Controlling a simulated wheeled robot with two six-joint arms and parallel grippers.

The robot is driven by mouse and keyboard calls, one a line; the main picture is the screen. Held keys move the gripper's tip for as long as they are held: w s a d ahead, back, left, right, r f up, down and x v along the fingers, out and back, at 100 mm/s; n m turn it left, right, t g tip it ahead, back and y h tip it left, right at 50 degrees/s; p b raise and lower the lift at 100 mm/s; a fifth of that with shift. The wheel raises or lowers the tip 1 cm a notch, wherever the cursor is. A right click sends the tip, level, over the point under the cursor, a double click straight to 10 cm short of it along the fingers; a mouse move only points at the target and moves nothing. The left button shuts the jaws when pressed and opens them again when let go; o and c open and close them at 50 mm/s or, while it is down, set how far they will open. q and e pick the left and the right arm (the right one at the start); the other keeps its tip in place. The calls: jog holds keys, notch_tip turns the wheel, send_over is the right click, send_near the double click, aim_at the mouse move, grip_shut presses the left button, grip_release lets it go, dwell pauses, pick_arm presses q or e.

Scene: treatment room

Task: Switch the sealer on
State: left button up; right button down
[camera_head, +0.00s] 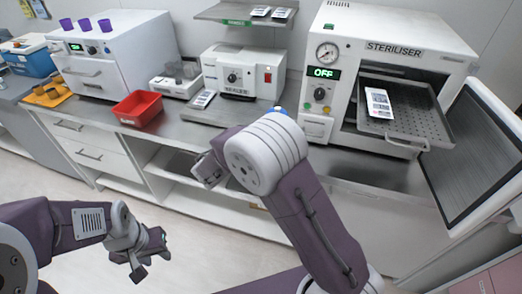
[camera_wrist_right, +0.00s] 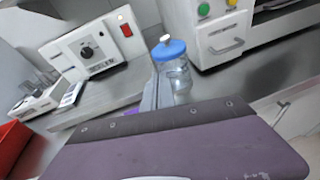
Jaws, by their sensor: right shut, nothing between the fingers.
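The sealer (camera_head: 243,73) is a white box with a black knob and a red switch (camera_head: 268,74) on its front right. It stands on the steel bench, left of the steriliser. The sealer also shows in the right wrist view (camera_wrist_right: 92,45), with its red switch (camera_wrist_right: 125,30). My right gripper (camera_head: 205,172) is shut and empty, below the bench edge in front of the sealer, partly hidden by my own wrist. My left gripper (camera_head: 150,258) is open and empty, low over the floor at lower left, well away from the sealer.
A jar with a blue lid (camera_wrist_right: 172,70) stands right of the sealer. A pouch (camera_head: 202,99), a red bin (camera_head: 138,108) and a scale (camera_head: 177,84) are to the left. The steriliser (camera_head: 395,60) reads OFF; its door is open and its tray (camera_head: 425,125) pulled out.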

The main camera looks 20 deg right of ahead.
jog(key=s+d+f+m+g, duration=0.2)
jog(key=s, duration=0.1)
jog(key=shift+d+f, duration=0.2)
jog(key=shift+d, duration=0.15)
